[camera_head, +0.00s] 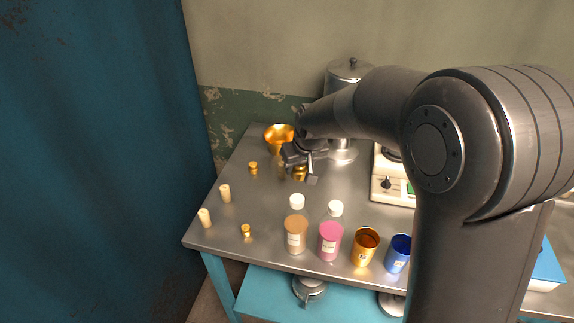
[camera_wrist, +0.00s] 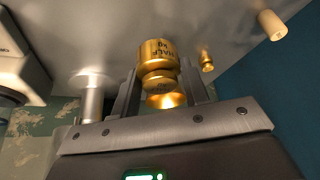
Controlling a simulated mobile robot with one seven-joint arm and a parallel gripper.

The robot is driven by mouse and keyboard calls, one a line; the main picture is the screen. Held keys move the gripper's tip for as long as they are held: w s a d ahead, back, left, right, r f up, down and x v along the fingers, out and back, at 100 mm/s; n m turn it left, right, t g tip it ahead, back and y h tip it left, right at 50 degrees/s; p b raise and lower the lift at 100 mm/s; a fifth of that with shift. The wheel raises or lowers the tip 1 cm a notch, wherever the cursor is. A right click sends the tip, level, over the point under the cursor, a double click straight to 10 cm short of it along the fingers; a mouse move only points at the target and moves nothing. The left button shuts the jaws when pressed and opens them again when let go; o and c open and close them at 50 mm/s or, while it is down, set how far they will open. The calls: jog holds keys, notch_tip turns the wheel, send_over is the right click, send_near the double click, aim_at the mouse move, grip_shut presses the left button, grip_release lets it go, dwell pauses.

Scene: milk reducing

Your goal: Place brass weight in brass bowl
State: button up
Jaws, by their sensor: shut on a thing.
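The brass bowl (camera_head: 279,136) stands at the back left of the metal table, partly hidden by my arm. My gripper (camera_head: 301,163) is over the table just in front of the bowl, to its right in the head view. It is shut on a brass weight (camera_wrist: 158,64), which shows between the fingers in the wrist view with lettering on its side. The held weight is small and partly covered in the head view (camera_head: 299,174). In the wrist view the gold bowl (camera_wrist: 166,100) shows beyond the weight. Two other brass weights (camera_head: 253,167) (camera_head: 246,230) stand on the left of the table.
Two cream cylinders (camera_head: 225,193) (camera_head: 205,218) stand near the left edge. Brown (camera_head: 296,234) and pink (camera_head: 330,241) jars, a copper cup (camera_head: 365,246) and a blue cup (camera_head: 398,253) line the front. A metal canister (camera_head: 347,76) and a scale (camera_head: 391,186) stand at the back and right.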

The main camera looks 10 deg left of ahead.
jog(key=shift+w+r, duration=0.25)
jog(key=shift+w, duration=0.1)
jog(key=w+a+r+n, duration=0.1)
jog(key=w+a, duration=0.2)
jog(key=w, duration=0.3)
jog(key=w+a+n, duration=0.1)
jog(key=w+a, duration=0.3)
jog(key=w, duration=0.1)
jog(key=n+y, duration=0.1)
send_near(281, 138)
notch_tip(281, 138, up, 4)
jog(key=s+a, duration=0.1)
jog(key=a, duration=0.1)
jog(key=shift+g, duration=0.3)
notch_tip(281, 138, down, 10)
jog(key=shift+s+d+r, duration=0.15)
jog(key=o, duration=1.1)
jog(key=shift+c, duration=0.2)
